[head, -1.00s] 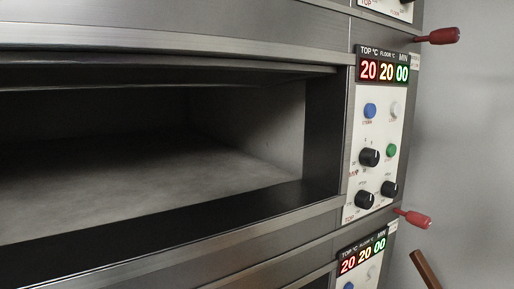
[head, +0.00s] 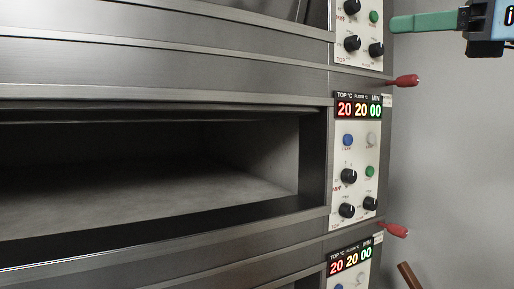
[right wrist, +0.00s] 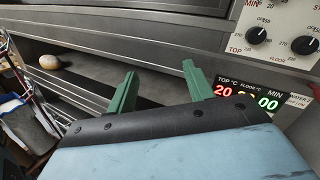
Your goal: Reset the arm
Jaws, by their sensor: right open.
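My right gripper (head: 408,23) comes in at the top right of the head view, with a green finger pointing left towards the upper oven's control panel. In the right wrist view its two green fingers (right wrist: 156,88) stand wide apart with nothing between them. They are in front of the oven, and I cannot tell whether they touch anything. My left gripper is in neither current view.
An open oven deck (head: 140,185) with an empty visible floor fills the left. Its control panel (head: 357,165) reads 20 20 00. Red handles (head: 406,81) stick out on the right. A round loaf-like item (right wrist: 49,62) lies at left in the wrist view.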

